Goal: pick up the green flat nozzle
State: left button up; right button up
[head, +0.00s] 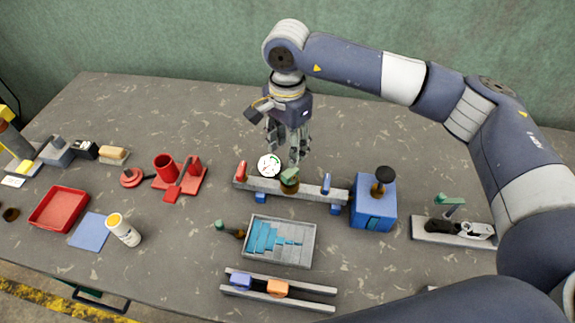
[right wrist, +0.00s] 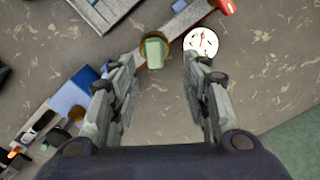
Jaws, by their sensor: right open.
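A green flat-topped piece (head: 290,175) with a brass-coloured base sits on the grey rail fixture (head: 262,185) at the middle of the table. The right wrist view shows its green top (right wrist: 154,52) just beyond my fingertips, nearer the left finger. My right gripper (head: 287,158) is open and empty, pointing down above and behind the rail. Two other green-tipped pieces show: one lies on the table (head: 220,225) left of the grey tray, and one stands on the right-hand holder (head: 449,201). I cannot tell which is the flat nozzle. My left gripper is not in view.
A round white dial (head: 269,165) stands close beside the green piece, also in the right wrist view (right wrist: 201,42). A blue box (head: 374,205) stands right of the rail. A grey tray with blue pieces (head: 306,255) lies in front. The table behind the rail is clear.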

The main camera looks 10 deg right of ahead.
aim_at(289, 174)
jog(key=shift+s+f+p, duration=0.15)
jog(key=shift+f, duration=0.4)
jog(key=shift+s+f+p, duration=0.15)
jog(key=shift+f, duration=0.4)
jog(key=shift+d+f, duration=0.1)
jog(key=shift+f, duration=0.25)
jog(key=f+p, duration=0.2)
jog(key=f, duration=0.1)
jog(key=f+p, duration=0.1)
jog(key=shift+s+f, duration=0.2)
jog(key=shift+s, duration=0.05)
jog(key=shift+f+p, duration=0.3)
jog(key=shift+f, duration=0.25)
jog(key=shift+c, duration=0.3)
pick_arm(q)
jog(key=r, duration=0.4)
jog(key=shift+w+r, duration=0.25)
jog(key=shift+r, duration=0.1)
pick_arm(e)
grip_shut()
